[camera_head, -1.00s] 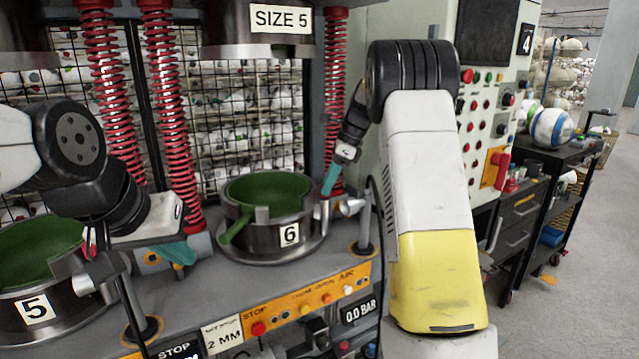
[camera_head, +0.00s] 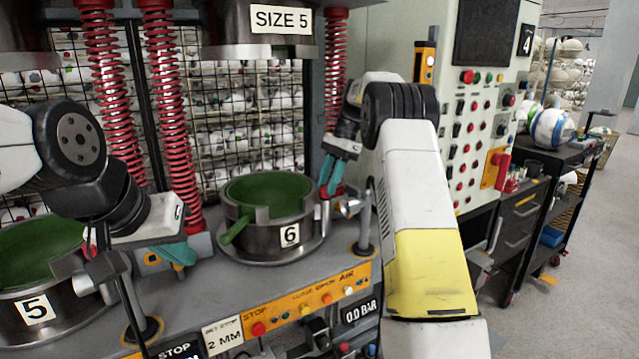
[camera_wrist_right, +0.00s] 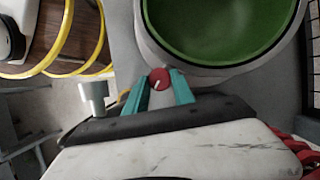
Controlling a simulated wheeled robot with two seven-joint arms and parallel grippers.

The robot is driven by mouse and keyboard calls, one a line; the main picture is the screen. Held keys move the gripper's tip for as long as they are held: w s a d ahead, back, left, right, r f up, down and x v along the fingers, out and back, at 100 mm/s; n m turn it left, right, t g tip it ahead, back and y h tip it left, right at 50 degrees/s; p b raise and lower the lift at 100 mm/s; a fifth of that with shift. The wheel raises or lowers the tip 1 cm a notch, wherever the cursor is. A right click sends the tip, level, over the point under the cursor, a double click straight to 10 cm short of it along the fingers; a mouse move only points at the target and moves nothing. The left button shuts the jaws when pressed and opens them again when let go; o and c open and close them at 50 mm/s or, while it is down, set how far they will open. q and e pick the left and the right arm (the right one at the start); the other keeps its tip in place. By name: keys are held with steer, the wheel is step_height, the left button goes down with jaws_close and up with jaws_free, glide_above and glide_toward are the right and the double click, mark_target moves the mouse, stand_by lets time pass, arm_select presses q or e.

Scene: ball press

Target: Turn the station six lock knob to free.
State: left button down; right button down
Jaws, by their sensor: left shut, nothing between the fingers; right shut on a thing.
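The station six mould (camera_head: 262,243) is a steel ring with a green bowl inside and a "6" label. The lock knob (camera_wrist_right: 159,78) has a round red top with a white mark and sits at the mould's rim in the right wrist view. My right gripper (camera_wrist_right: 158,92) has its teal fingers on either side of the knob, shut on it. In the head view this gripper (camera_head: 329,178) reaches down at the right of the mould, and its fingers partly hide the knob. My left gripper (camera_head: 180,253) is shut and empty, low between the station five and six moulds.
The station five mould (camera_head: 60,300) stands at the left. Red springs (camera_head: 168,110) and a post (camera_head: 364,225) rise around the moulds. A press head labelled "SIZE 5" (camera_head: 255,45) hangs above station six. An orange button strip (camera_head: 310,303) runs along the front edge.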

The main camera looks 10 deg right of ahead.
steer(key=shift+w+n, duration=0.1)
steer(key=shift+n, duration=0.5)
steer(key=c, duration=1.1)
jaws_free()
steer(key=shift+o, duration=0.2)
